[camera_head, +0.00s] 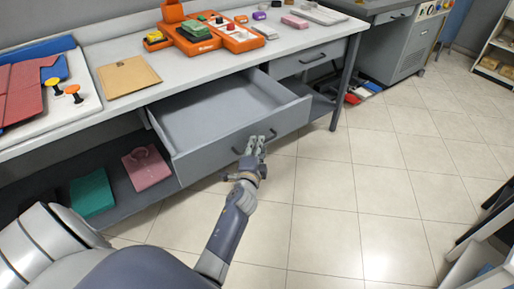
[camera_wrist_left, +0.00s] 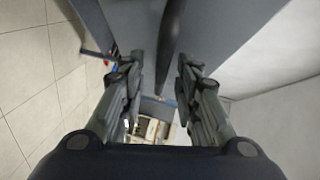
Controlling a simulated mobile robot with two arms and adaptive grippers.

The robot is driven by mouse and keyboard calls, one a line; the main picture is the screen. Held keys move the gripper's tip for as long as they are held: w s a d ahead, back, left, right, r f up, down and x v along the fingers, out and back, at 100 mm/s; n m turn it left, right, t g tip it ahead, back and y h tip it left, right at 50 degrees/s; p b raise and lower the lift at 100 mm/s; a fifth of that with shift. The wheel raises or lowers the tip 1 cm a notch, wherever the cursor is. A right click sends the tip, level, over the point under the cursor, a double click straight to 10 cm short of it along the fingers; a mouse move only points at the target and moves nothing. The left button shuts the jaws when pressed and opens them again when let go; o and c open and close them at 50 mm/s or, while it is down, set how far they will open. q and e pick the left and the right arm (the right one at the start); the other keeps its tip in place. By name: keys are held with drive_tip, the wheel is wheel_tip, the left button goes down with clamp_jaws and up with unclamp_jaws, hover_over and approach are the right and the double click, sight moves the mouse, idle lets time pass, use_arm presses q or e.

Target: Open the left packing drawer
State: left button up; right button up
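The left packing drawer (camera_head: 225,108) under the worktable is pulled well out, and its inside is empty. Its dark handle (camera_head: 240,149) sits on the grey front panel. My left gripper (camera_head: 256,143) is at the handle, in front of the drawer. In the left wrist view the two fingers (camera_wrist_left: 161,68) stand apart, with the dark handle bar (camera_wrist_left: 171,28) ahead in line with the gap. I cannot tell whether a finger touches the handle. My right gripper is in neither view.
A second drawer (camera_head: 310,59) to the right is shut. The worktable (camera_head: 113,52) holds an orange tray (camera_head: 235,38) and a brown envelope (camera_head: 127,76). Tiled floor (camera_head: 365,190) is clear to the right.

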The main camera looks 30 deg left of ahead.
use_arm(q)
drive_tip(key=v, duration=0.7)
drive_tip(key=shift+s, duration=0.25)
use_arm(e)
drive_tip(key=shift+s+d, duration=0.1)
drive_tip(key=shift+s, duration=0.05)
use_arm(q)
drive_tip(key=s+d+f+n+g+h+p, duration=0.1)
drive_tip(key=s+d+f+g+h, duration=0.2)
drive_tip(key=f, duration=0.6)
drive_tip(key=s+d+f+n+g, duration=0.1)
drive_tip(key=s+d+f, duration=0.35)
drive_tip(key=f, duration=0.45)
drive_tip(key=s+d+f+n+g+h+p, duration=0.15)
drive_tip(key=s+f, duration=0.25)
drive_tip(key=f, duration=0.5)
drive_tip(key=s+f+n+g, duration=0.2)
drive_tip(key=s+f, duration=0.4)
drive_tip(key=s, duration=0.5)
drive_tip(key=s+f+n+g+h, duration=0.1)
drive_tip(key=s+f, duration=0.4)
drive_tip(key=s, duration=0.6)
drive_tip(key=s+f+n+g, duration=0.3)
drive_tip(key=s+f+g, duration=0.2)
drive_tip(key=s, duration=0.7)
drive_tip(key=shift+f+g+h, duration=0.35)
drive_tip(key=shift+f, duration=0.45)
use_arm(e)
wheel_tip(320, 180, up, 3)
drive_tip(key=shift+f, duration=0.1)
